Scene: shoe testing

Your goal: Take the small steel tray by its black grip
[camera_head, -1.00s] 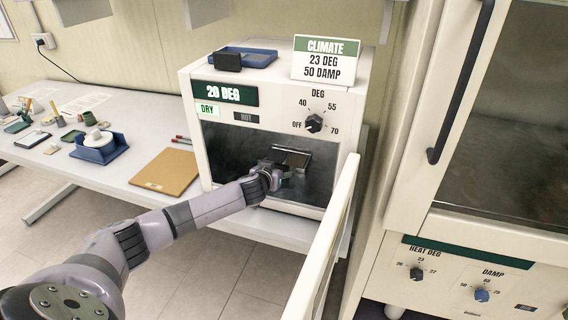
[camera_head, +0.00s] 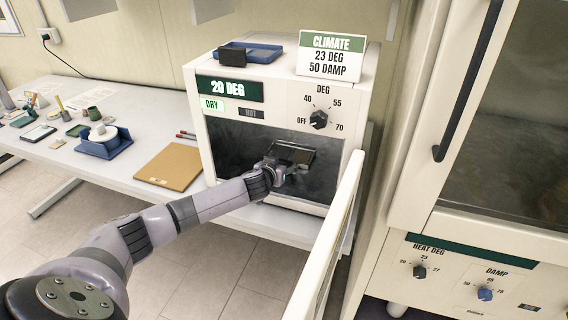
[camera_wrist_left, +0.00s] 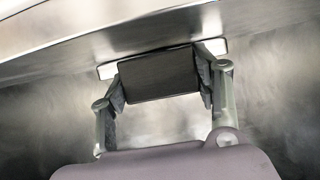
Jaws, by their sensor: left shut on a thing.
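The small steel tray (camera_head: 294,152) is inside the open chamber of the oven-like box (camera_head: 228,117). It also shows in the left wrist view (camera_wrist_left: 60,45) as a shiny metal edge across the top. Its black grip (camera_wrist_left: 158,74) sits between the two fingers of my left gripper (camera_wrist_left: 160,82), which is shut on it. In the head view my left gripper (camera_head: 277,171) reaches into the chamber opening, with the tray just beyond it. The grip itself is largely hidden there. My right gripper is in neither view.
The box's door (camera_head: 330,245) stands open at the right of the arm. A blue tray (camera_head: 262,52) and a climate sign (camera_head: 331,55) are on top of the box. A brown board (camera_head: 170,167) lies on the table to the left. A large cabinet (camera_head: 440,190) stands at right.

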